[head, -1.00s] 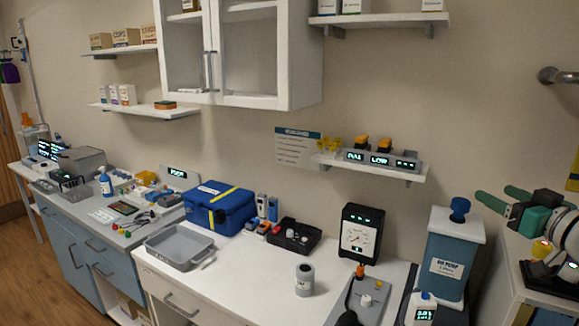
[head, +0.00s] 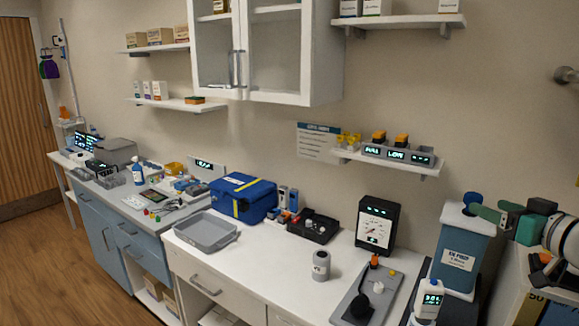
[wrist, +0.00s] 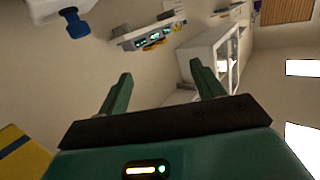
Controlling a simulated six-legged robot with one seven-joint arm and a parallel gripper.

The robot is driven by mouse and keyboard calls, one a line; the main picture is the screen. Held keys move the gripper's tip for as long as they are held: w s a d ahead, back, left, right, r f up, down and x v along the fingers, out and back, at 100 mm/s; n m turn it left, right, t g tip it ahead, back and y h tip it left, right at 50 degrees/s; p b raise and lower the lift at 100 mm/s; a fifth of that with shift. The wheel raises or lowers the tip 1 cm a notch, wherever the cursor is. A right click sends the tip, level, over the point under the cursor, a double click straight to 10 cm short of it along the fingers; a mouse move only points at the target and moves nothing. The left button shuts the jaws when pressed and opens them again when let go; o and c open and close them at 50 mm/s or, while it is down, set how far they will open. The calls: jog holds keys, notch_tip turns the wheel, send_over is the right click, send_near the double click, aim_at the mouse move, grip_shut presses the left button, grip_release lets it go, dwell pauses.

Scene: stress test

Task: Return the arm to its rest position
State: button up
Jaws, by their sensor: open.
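My gripper (head: 479,204) has green fingers and shows at the right of the head view, beside the blue knob of the blue dispenser (head: 462,245). Its fingers overlap the knob in the picture; I cannot tell whether they touch. In the wrist view my gripper (wrist: 160,70) is open, with its two green fingers apart and nothing between them. My arm reaches in from the right edge of the head view, and the rest of it is out of frame.
The white counter (head: 270,265) holds a grey tray (head: 205,233), a blue case (head: 243,198) and a black gauge (head: 377,225). A small shelf (head: 390,161) and a glass-door cabinet (head: 265,50) hang on the wall. Wooden floor (head: 60,270) is open at left.

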jog(key=s+a+f+g+y, duration=0.1)
jog(key=a+f+g, duration=0.3)
jog(key=a, duration=0.7)
jog(key=s+a+f+g+y, duration=0.1)
jog(key=a+f+g, duration=0.3)
jog(key=a, duration=0.7)
jog(key=s+a+f+g+h, duration=0.1)
jog(key=s+a+f+h, duration=0.1)
jog(key=s, duration=0.5)
jog(key=s+a+f+m+g+h, duration=0.1)
jog(key=s+a+f+h, duration=0.2)
jog(key=s+a+f, duration=0.2)
jog(key=shift+s+a+f+g, duration=0.25)
jog(key=shift+s+f+g, duration=0.05)
jog(key=shift+s+f, duration=0.7)
